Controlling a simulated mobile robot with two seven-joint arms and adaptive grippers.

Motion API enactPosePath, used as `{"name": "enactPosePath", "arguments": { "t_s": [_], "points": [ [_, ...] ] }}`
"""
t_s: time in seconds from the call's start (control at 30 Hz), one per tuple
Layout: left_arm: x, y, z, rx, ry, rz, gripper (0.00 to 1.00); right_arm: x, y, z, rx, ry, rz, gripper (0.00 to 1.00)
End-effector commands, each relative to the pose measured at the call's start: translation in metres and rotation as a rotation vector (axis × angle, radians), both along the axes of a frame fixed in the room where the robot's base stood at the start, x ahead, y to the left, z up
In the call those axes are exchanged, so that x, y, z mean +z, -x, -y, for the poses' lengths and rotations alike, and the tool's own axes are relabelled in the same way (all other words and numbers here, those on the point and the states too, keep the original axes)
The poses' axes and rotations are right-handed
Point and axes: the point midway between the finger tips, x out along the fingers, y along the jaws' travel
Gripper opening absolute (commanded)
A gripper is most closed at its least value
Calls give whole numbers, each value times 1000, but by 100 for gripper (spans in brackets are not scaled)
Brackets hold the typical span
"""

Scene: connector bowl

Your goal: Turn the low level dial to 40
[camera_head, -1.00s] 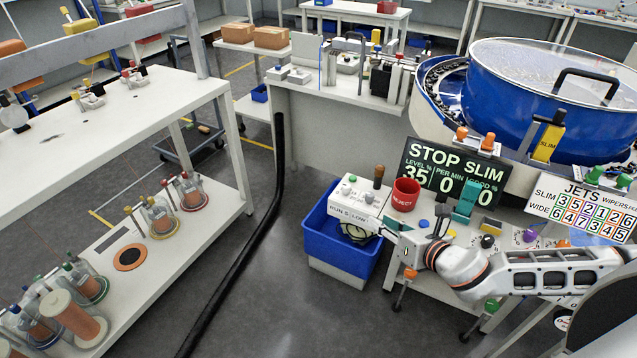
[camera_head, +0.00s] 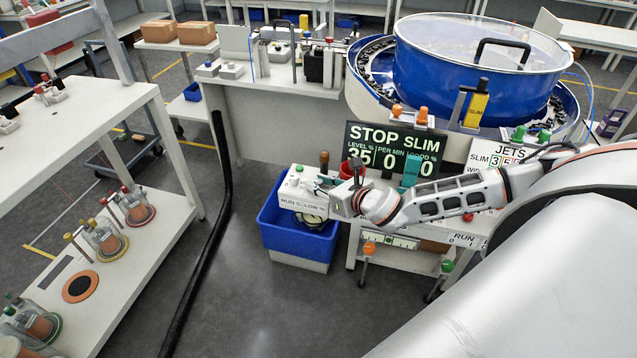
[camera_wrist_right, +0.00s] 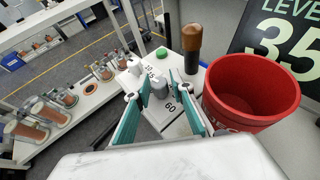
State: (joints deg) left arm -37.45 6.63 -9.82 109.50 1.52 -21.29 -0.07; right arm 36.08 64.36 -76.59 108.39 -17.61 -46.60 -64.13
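The white control box (camera_head: 290,203), marked RUN and LOW, stands at the left end of the bench. In the wrist view the low level dial (camera_wrist_right: 159,88) is a small grey knob beside printed numbers including 10 and 60. My right gripper (camera_wrist_right: 162,80) has its teal fingers apart, one on each side of the dial; I cannot tell whether they touch it. In the head view the right gripper (camera_head: 330,184) is at the box's right end and hides the dial. The black display (camera_head: 376,138) reads STOP SLIM, level 35. My left gripper is not in view.
A red cup (camera_wrist_right: 250,90) stands close to the right finger. A brown-topped post (camera_wrist_right: 191,45) and a green button (camera_wrist_right: 162,53) are behind the dial. A blue bin (camera_head: 275,232) is below the box. The blue bowl feeder (camera_head: 450,75) stands behind.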

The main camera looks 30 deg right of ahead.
Motion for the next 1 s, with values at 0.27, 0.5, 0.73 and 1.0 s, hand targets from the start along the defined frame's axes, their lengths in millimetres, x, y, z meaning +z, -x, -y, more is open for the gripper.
{"name": "enactPosePath", "arguments": {
  "t_s": [0.27,0.5,0.73,1.0],
  "points": [
    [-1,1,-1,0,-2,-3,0,0,0,0,0,0,0,13],
    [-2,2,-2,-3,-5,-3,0,0,0,0,-1,-1,0,0],
    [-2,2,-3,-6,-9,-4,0,-1,0,-2,-46,-3,-1,0],
    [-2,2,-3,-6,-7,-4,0,-2,0,-4,-217,-5,-2,0]
  ]
}}
